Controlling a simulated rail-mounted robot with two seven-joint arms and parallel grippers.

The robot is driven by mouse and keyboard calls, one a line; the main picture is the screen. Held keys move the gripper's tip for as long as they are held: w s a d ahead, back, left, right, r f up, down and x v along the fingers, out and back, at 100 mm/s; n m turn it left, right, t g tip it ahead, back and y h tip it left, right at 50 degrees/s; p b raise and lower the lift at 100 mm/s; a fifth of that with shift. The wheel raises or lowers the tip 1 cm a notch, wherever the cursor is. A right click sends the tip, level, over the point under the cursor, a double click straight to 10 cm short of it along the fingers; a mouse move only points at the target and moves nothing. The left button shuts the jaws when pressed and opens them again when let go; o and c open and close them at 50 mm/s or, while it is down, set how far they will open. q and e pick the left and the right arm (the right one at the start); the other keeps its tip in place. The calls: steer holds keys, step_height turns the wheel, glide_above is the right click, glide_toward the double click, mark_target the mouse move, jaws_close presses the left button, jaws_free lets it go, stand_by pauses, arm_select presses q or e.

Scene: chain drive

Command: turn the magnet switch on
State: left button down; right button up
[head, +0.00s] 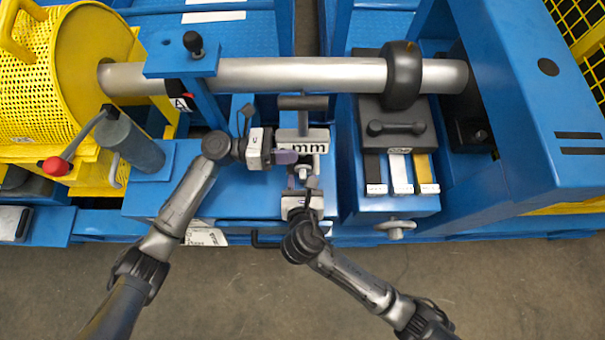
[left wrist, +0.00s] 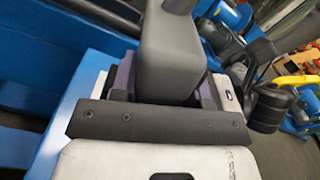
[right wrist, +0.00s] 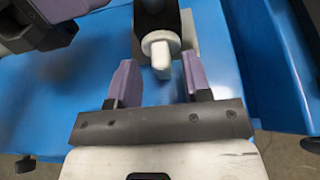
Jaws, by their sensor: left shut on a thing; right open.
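A pale, rounded knob with a flat tab (right wrist: 160,52), apparently the magnet switch, sits on a dark block in the right wrist view. It also shows small in the head view (head: 303,173), below the block marked "mm" (head: 305,144). My right gripper (head: 302,190) is open; in the right wrist view its purple fingers (right wrist: 158,84) stand on either side and short of the knob, with nothing between them. My left gripper (head: 286,157) is shut on a grey block (left wrist: 170,60), seen between its fingers in the left wrist view. The knob's markings cannot be read.
A grey shaft (head: 290,74) with a black collar (head: 402,76) crosses behind. To the right is a stand with black, white and yellow strips (head: 400,172). A red-tipped lever (head: 55,166) and yellow mesh guard (head: 60,70) are left. The floor in front is clear.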

steer(key=shift+x, duration=0.85)
steer(key=shift+c, duration=0.2)
jaws_close()
